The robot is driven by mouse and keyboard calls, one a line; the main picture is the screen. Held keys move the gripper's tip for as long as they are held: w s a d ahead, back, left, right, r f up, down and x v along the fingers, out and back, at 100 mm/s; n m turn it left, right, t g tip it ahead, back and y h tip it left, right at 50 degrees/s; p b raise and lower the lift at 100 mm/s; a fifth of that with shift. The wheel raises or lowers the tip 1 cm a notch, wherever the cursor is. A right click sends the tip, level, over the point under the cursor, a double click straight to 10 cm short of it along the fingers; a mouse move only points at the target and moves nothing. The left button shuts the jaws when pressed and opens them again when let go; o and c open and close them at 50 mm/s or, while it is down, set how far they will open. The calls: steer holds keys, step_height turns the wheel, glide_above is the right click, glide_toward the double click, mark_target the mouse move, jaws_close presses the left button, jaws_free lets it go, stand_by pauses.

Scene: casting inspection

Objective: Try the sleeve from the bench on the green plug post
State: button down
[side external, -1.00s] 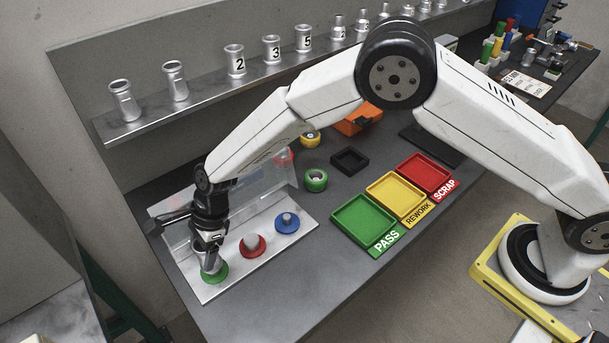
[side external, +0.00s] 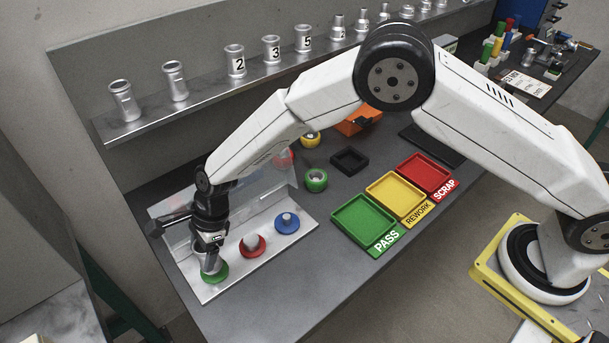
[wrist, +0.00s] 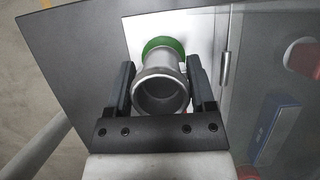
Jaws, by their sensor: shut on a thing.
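My gripper (side external: 212,250) is at the left end of the light plate, above the green plug post (side external: 216,277). It is shut on the grey metal sleeve (side external: 208,264). In the wrist view the sleeve (wrist: 160,92) sits between the two dark fingers, its open end toward the camera. The green base (wrist: 165,45) shows just beyond the sleeve's far end. The post itself is hidden, so I cannot tell whether the sleeve is around it or only above it.
The red (side external: 252,246) and blue (side external: 287,223) plug posts stand to the right on the same plate (side external: 262,262). A clear panel (side external: 262,183) stands behind. The green PASS tray (side external: 365,222) is farther right. Numbered sleeves line the shelf (side external: 200,97).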

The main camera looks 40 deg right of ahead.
steer(key=shift+r, duration=0.15)
steer(key=shift+r, duration=0.4)
steer(key=shift+r, duration=0.25)
stand_by(3.9)
steer(key=shift+r, duration=2.35)
steer(key=shift+r, duration=0.15)
step_height(320, 180, up, 11)
stand_by(0.6)
